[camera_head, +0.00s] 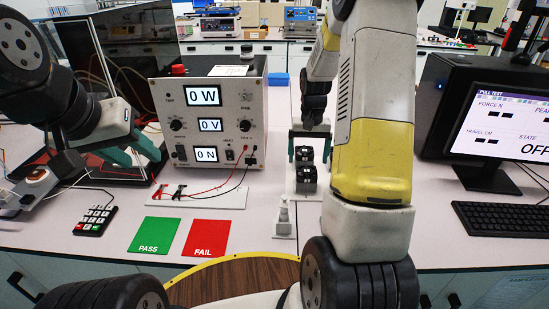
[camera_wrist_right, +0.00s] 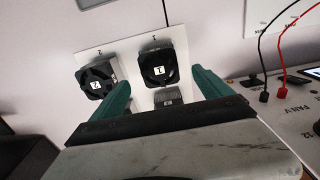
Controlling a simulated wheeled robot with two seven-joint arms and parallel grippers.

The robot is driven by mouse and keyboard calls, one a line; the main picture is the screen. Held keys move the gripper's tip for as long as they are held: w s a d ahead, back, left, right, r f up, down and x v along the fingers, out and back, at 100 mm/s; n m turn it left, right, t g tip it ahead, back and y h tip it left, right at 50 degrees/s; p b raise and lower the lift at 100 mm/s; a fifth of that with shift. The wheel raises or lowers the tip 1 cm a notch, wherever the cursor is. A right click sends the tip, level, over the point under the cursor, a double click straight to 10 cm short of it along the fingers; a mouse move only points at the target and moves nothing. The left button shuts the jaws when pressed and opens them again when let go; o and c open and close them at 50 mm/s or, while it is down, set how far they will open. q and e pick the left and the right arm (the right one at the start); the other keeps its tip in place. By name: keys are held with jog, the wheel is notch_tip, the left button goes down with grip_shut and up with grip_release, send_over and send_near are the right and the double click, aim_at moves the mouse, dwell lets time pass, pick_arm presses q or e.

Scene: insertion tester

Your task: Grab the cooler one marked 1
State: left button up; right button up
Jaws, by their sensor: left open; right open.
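In the right wrist view, the cooler marked 1 (camera_wrist_right: 158,68) is a black fan block on a white plate (camera_wrist_right: 118,50). The cooler marked 2 (camera_wrist_right: 97,80) stands left of it. My right gripper (camera_wrist_right: 163,88) is open, its green fingers to either side of cooler 1, with no grip on it. In the head view, two dark blocks (camera_head: 306,179) stand one behind the other by my right gripper (camera_head: 309,143); I cannot read their numbers. My left gripper (camera_head: 134,154) is open and empty at the left, above the table.
A grey finned block (camera_wrist_right: 168,98) shows below cooler 1 in the wrist view. A power unit (camera_head: 209,121) with red and black leads stands left of the coolers. Green PASS (camera_head: 154,233) and red FAIL (camera_head: 206,236) cards lie in front. A monitor (camera_head: 504,130) stands right.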

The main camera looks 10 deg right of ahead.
aim_at(307, 170)
notch_tip(307, 170, down, 8)
jog(key=shift+f, duration=0.25)
jog(key=c, duration=1.8)
jog(key=shift+r, duration=0.15)
